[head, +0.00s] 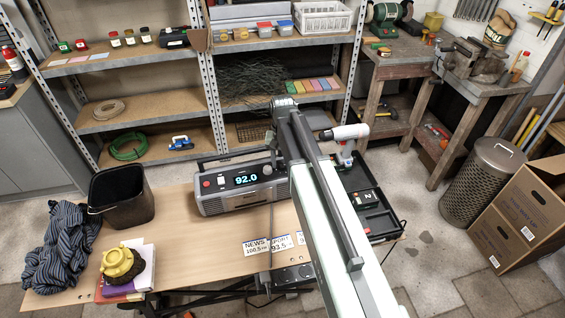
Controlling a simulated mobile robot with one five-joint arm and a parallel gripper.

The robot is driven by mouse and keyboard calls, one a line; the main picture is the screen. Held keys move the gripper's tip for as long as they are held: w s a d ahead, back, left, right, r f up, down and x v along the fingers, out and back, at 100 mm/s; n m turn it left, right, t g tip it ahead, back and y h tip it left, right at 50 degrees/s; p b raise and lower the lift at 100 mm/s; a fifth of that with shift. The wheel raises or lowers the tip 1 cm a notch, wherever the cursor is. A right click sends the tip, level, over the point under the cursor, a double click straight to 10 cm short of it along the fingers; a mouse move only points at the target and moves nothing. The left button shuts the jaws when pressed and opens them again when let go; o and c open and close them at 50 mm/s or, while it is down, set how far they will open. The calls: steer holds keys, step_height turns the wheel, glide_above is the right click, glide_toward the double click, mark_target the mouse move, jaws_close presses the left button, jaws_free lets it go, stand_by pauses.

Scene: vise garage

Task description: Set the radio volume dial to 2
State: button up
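The grey radio (225,204) stands on the wooden table behind my arm. Its lit display (246,180) reads 92.0. My arm reaches from the bottom right up across the table to the radio's right side. Its far end, with my gripper (274,152), is over the radio's right part. The fingers are dark and mostly hidden, so their opening and any contact are unclear.
On the table (200,252) are a black bin (122,196), striped cloth (62,245), a yellow object (121,263) on books, and station cards (267,245). Shelves stand behind.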

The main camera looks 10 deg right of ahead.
mark_target(283, 166)
step_height(283, 166, up, 8)
steer(key=p, duration=0.8)
steer(key=shift+f, duration=0.1)
steer(key=shift+s, duration=0.25)
steer(key=s+n, duration=0.3)
steer(key=s, duration=1.1)
